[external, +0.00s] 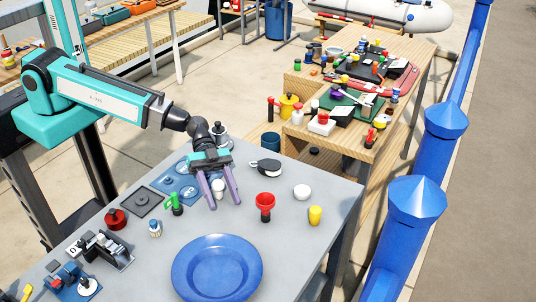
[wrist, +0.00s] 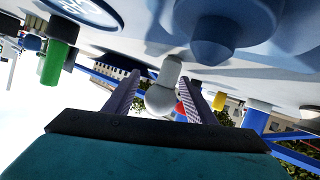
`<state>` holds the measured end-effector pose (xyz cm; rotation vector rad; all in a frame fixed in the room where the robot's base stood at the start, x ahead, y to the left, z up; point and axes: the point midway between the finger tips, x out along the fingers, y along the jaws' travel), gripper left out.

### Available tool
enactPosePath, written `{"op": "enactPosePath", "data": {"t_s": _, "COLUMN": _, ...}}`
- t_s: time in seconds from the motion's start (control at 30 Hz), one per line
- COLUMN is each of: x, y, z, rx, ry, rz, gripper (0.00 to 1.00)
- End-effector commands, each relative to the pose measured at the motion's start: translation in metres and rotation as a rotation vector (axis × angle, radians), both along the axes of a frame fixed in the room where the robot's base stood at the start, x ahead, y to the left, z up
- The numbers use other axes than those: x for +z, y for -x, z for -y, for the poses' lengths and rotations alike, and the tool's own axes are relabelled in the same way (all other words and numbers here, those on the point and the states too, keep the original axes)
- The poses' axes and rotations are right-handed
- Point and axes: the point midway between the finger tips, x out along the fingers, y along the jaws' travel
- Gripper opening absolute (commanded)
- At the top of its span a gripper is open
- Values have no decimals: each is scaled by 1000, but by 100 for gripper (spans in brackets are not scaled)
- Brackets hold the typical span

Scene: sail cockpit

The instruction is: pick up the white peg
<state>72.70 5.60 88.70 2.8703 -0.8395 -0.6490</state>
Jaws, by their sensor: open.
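The white peg (external: 218,188) stands on the grey table, seen between the two purple fingers of my gripper (external: 224,204) in the external view. My gripper is open and points down, one finger on each side of the peg. In the wrist view, where the table surface is at the top, the white peg (wrist: 164,88) shows a narrow stem and a rounded ball end between the fingers (wrist: 160,76). I see no clear contact between fingers and peg. The fingers partly hide the peg's surroundings.
A blue plate (external: 217,270) lies in front of my gripper. A red funnel-shaped piece (external: 265,202), yellow cylinder (external: 315,215) and white round piece (external: 302,192) stand to the right. A green piece (external: 175,205) stands to the left.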

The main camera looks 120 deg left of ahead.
Motion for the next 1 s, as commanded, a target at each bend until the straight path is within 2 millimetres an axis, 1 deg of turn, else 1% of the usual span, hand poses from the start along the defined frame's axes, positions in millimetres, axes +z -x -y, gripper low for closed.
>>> {"op": "enactPosePath", "data": {"t_s": 0.1, "x": -1, "y": -3, "z": 2, "rx": 1, "ry": 0, "rz": 0, "gripper": 50}}
{"op": "enactPosePath", "data": {"t_s": 0.63, "x": -2, "y": -2, "z": 2, "rx": 0, "ry": -2, "rz": 0, "gripper": 50}}
{"op": "enactPosePath", "data": {"t_s": 0.77, "x": -2, "y": -2, "z": 2, "rx": 0, "ry": -2, "rz": 0, "gripper": 29}}
{"op": "enactPosePath", "data": {"t_s": 0.8, "x": -2, "y": -2, "z": 2, "rx": 0, "ry": -2, "rz": 0, "gripper": 22}}
{"op": "enactPosePath", "data": {"t_s": 0.9, "x": -2, "y": -2, "z": 2, "rx": 0, "ry": -2, "rz": 0, "gripper": 7}}
{"op": "enactPosePath", "data": {"t_s": 1.0, "x": -2, "y": -2, "z": 2, "rx": 1, "ry": -1, "rz": 1, "gripper": 7}}
